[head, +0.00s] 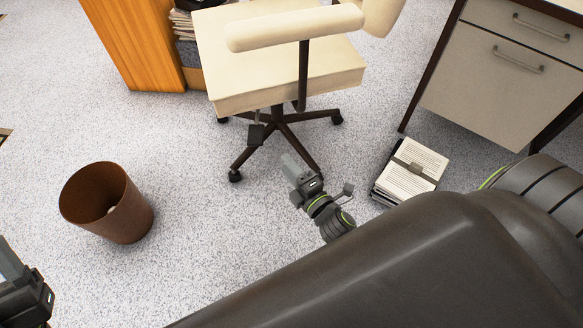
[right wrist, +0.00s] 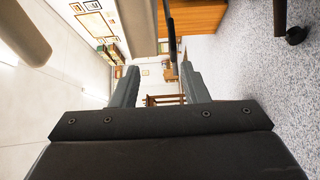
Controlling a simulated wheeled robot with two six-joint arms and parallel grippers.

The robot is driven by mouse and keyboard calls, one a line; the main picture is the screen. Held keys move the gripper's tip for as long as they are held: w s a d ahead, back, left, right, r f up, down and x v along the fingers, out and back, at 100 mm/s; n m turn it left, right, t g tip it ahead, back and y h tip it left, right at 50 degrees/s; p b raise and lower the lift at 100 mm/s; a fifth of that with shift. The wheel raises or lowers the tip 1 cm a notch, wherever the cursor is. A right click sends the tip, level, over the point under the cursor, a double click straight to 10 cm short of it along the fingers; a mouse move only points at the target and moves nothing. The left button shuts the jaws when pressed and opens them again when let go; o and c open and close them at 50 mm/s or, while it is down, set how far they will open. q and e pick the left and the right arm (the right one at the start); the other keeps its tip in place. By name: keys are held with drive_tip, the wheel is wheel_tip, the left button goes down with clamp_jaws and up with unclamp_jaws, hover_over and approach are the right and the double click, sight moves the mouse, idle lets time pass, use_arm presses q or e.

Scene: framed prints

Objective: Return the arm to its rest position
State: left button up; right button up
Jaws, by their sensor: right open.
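My right gripper (head: 290,163) is in front of the office chair's wheeled base in the head view, at the end of my dark arm. In the right wrist view its two grey fingers stand apart with nothing between them (right wrist: 160,84), so it is open and empty. Part of my left gripper (head: 10,262) shows at the lower left edge of the head view; its fingers are mostly cut off, so its opening cannot be told.
A cream office chair (head: 290,85) stands close beyond my right gripper. A brown waste bin (head: 130,215) is at left, a strapped paper stack (head: 412,170) at right by a drawer desk (head: 480,85). A wooden cabinet (head: 140,40) stands behind. Speckled floor between the bin and chair is clear.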

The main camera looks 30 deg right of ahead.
drive_tip(key=shift+s, duration=0.3)
